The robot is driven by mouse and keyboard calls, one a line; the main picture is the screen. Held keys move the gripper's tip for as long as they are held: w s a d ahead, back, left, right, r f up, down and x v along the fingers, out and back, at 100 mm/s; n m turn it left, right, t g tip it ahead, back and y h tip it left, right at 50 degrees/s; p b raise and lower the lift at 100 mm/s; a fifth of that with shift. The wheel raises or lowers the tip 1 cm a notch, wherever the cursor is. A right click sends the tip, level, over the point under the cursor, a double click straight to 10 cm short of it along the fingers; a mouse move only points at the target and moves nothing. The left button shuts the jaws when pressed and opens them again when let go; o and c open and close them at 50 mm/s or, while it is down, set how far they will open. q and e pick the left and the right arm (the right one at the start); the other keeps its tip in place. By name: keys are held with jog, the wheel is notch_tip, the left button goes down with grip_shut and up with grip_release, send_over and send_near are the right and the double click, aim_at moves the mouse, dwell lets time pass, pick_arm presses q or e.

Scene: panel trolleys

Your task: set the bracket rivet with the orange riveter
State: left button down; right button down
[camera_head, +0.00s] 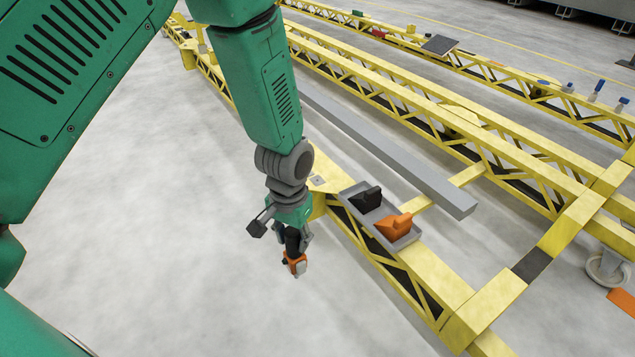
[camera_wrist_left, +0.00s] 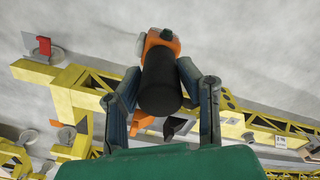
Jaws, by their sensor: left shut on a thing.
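My left gripper (camera_head: 292,250) is shut on the orange riveter (camera_head: 296,266), a tool with a black cylindrical body and an orange head with a grey tip. It hangs over the bare floor, left of the yellow truss. In the left wrist view both fingers (camera_wrist_left: 164,95) press on the sides of the black body of the riveter (camera_wrist_left: 160,82); its orange head points away from my palm. A small grey plate (camera_head: 318,180) lies on the yellow beam beside my wrist; I cannot tell whether it is the bracket. No rivet can be made out. My right gripper is not in view.
A grey tray (camera_head: 352,192) on the yellow truss (camera_head: 440,278) bears a black wedge-shaped block (camera_head: 366,199) and an orange one (camera_head: 394,226). A long grey bar (camera_head: 390,150) lies behind it. More yellow trusses stand further right. The floor (camera_head: 190,240) at left is clear.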

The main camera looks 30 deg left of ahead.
pick_arm(q)
jog(key=shift+r+p, duration=3.05)
jog(key=shift+r, duration=0.05)
